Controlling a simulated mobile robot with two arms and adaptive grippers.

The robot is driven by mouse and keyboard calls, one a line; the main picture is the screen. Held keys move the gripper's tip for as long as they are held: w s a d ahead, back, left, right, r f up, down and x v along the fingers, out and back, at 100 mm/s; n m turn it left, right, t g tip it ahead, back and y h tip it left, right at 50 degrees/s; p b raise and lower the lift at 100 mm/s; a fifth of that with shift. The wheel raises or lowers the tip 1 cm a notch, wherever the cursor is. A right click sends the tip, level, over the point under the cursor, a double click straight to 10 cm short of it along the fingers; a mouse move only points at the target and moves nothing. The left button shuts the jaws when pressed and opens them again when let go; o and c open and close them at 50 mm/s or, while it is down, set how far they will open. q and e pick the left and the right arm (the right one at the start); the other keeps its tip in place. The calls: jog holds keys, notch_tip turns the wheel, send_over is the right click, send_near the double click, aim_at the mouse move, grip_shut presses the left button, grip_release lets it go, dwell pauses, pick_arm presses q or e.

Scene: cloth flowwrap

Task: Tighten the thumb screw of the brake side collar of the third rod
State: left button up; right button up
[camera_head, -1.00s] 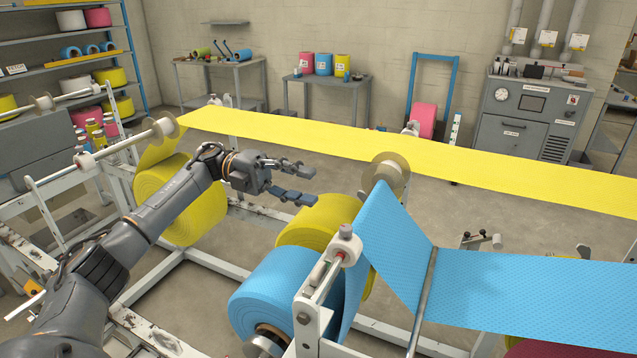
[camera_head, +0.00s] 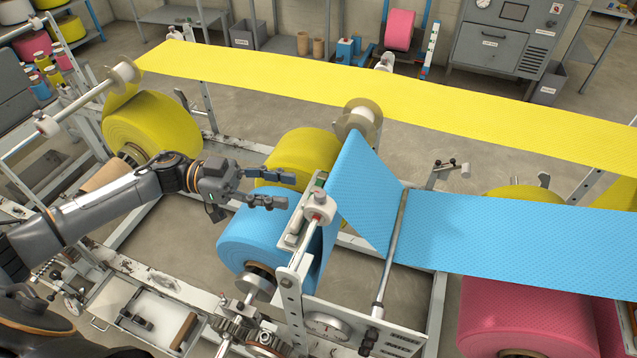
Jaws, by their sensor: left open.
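My left gripper (camera_head: 291,191) is open and empty, its two dark fingers pointing right above the blue roll (camera_head: 232,245). Just right of the fingertips, a white collar (camera_head: 318,208) with a red ring and a small knob on top sits at the upright frame plate; a gap shows between. A metal hub (camera_head: 257,284) shows at the near end of the blue roll, above brake gears (camera_head: 243,332). Another white collar (camera_head: 48,125) is on a rod at the far left. I cannot tell which rod counts as the third. My right gripper is not in view.
A blue web (camera_head: 510,240) runs right over a steel bar (camera_head: 392,255), and a yellow web (camera_head: 400,105) crosses behind. A yellow roll (camera_head: 150,135) stands left, a pink roll (camera_head: 525,320) at lower right.

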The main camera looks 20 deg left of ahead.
aim_at(320, 194)
pick_arm(q)
jog(key=d, duration=0.2)
jog(key=d+p, duration=0.1)
jog(key=d, duration=0.1)
jog(key=w+d+p, duration=0.1)
jog(key=d, duration=0.1)
jog(key=shift+d+r, duration=0.15)
jog(key=shift+d, duration=0.05)
jog(key=shift+d+f+p, duration=0.2)
jog(key=shift+d+p, duration=0.2)
jog(key=shift+d, duration=0.3)
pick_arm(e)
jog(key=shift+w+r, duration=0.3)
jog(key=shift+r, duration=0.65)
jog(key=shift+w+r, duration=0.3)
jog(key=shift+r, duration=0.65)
pick_arm(q)
jog(key=shift+w, duration=0.1)
jog(key=shift+c, duration=0.5)
grip_shut()
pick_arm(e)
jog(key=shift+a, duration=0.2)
